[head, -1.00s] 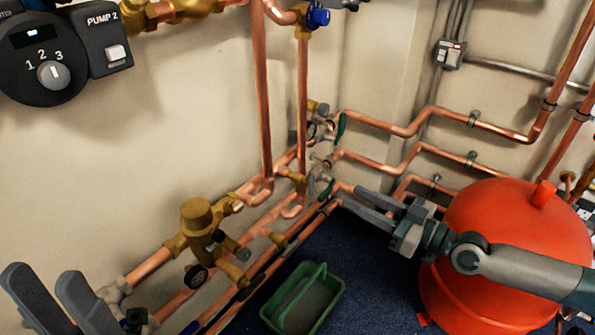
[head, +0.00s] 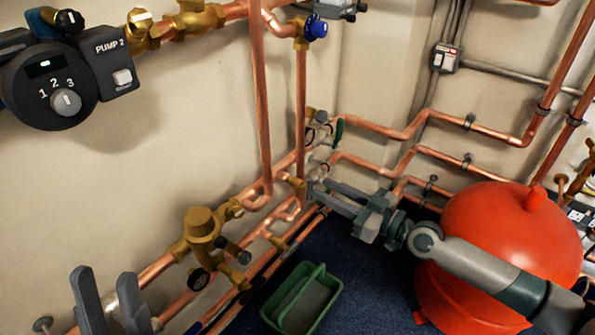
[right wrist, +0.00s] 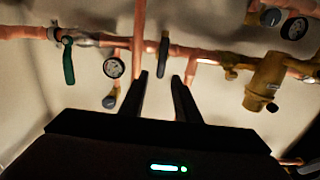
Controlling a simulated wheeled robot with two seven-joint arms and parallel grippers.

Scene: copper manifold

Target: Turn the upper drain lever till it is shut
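One green lever (head: 339,131) hangs at the end of the upper copper pipe by the corner. In the right wrist view a green lever (right wrist: 69,62) hangs at the left, and a darker narrow lever (right wrist: 163,55) hangs near the middle. My right gripper (head: 318,191) is by the lower valves in the corner and partly hides them. In its wrist view the fingers (right wrist: 160,75) are apart, with the dark lever's lower end just beyond the gap; contact cannot be told. My left gripper (head: 103,285) is open and empty at the lower left.
Copper pipes and a brass valve (head: 203,225) run along the left wall. A gauge (right wrist: 114,67) hangs beside the dark lever. A red tank (head: 505,230) stands under my right arm. A green tray (head: 301,298) lies on the blue floor.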

